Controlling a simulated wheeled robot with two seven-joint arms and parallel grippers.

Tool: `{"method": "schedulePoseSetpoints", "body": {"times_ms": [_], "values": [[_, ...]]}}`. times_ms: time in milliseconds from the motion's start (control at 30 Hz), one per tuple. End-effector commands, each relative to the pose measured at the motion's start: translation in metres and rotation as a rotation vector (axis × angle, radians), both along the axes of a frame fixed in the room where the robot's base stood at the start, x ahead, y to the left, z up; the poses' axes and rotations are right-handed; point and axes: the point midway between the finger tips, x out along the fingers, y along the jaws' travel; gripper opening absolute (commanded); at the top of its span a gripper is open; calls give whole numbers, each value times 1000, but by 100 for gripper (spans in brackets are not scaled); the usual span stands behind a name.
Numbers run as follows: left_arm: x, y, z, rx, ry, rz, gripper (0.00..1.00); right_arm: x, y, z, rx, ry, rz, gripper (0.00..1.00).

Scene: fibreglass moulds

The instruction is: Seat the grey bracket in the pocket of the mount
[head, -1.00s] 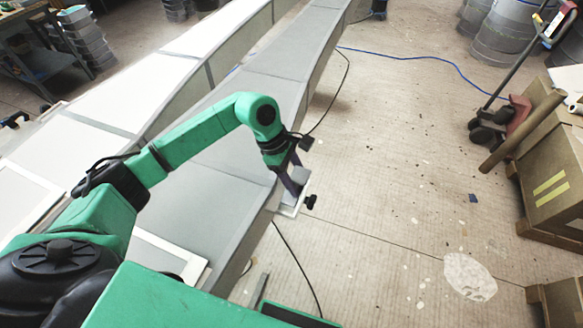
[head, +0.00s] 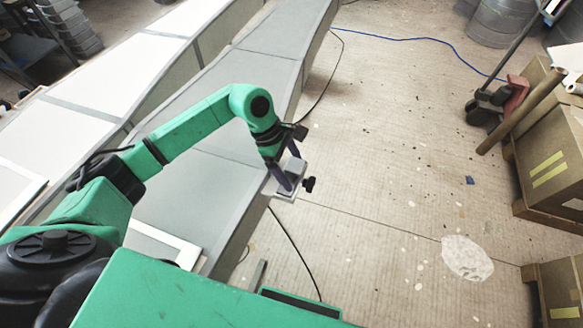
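The mount (head: 284,194) is a small pale plate with a black knob on its right, at the right edge of the long grey mould in the head view. A grey block, apparently the grey bracket (head: 294,167), shows above the plate, between the purple fingers of my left gripper (head: 289,172). The fingers point down at the mount, one on each side of the block. I cannot tell whether they press on it. The pocket is hidden, so I cannot tell how the bracket sits in it. My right gripper is out of view.
The long grey mould (head: 254,82) runs away to the upper right, with a white-topped one beside it. A white frame (head: 160,243) lies near my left arm. Cardboard boxes (head: 545,160) and a wheeled trolley (head: 492,106) stand at the right. The floor between is mostly clear.

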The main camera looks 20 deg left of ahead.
Motion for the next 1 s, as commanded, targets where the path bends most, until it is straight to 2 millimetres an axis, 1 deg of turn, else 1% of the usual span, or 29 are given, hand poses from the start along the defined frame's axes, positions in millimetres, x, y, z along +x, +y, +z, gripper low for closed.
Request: {"method": "schedulePoseSetpoints", "body": {"times_ms": [233,367,467,633,700,800,900,1000], "values": [[1,1,2,1,-1,0,92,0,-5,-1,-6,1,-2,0],[2,7,15,1,-5,0,92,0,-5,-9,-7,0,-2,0],[2,16,34,2,-7,1,92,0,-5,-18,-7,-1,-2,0],[3,34,76,1,-8,2,92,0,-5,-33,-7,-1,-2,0],[4,41,94,1,-8,2,92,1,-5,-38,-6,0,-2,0],[4,50,116,1,-6,1,92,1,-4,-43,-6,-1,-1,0],[3,55,129,1,-2,1,92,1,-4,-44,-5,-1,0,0],[3,57,134,1,-2,1,92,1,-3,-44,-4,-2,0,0]]}}
